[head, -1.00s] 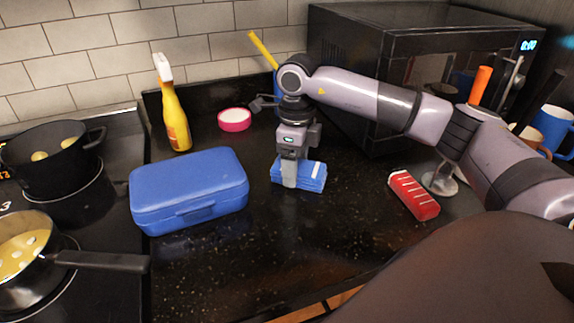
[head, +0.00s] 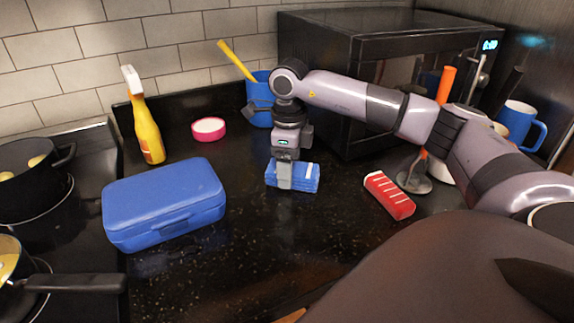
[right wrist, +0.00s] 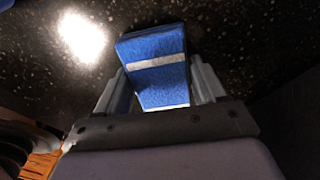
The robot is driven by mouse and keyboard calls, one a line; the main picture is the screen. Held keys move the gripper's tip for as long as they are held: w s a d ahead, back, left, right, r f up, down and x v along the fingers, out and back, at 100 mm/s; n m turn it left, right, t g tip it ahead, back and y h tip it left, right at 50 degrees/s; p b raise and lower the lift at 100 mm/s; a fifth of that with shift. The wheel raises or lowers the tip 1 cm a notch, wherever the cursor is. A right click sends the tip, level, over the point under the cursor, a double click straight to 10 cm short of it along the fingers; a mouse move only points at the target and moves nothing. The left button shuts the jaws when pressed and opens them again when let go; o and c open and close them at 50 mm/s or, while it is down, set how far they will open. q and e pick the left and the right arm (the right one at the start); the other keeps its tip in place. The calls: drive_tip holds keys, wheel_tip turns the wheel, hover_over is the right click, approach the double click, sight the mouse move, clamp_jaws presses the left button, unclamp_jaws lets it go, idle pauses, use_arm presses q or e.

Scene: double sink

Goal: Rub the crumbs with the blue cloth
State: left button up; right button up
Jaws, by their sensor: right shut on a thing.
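The blue cloth (head: 305,178) is a folded block with a white stripe, low over the black counter right of the blue box. My right gripper (head: 284,182) points down and is shut on it. In the right wrist view the cloth (right wrist: 153,65) sits between the two fingers. I cannot tell whether the cloth presses on the counter. Pale specks dot the counter, and I cannot tell crumbs from the stone's own speckle. My left gripper is not in view.
A blue box (head: 165,203) lies left of the cloth and a red striped block (head: 389,195) right. A yellow spray bottle (head: 147,125), pink-rimmed round dish (head: 208,129) and blue cup (head: 262,105) stand behind. A microwave (head: 380,65) fills the back right. The front counter is clear.

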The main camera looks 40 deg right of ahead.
wheel_tip(320, 180, up, 5)
drive_tip(key=p, duration=0.4)
drive_tip(key=shift+r, duration=0.45)
drive_tip(key=shift+r+p, duration=0.9)
drive_tip(key=shift+p, duration=0.15)
drive_tip(key=shift+r, duration=0.6)
drive_tip(key=shift+s, duration=0.1)
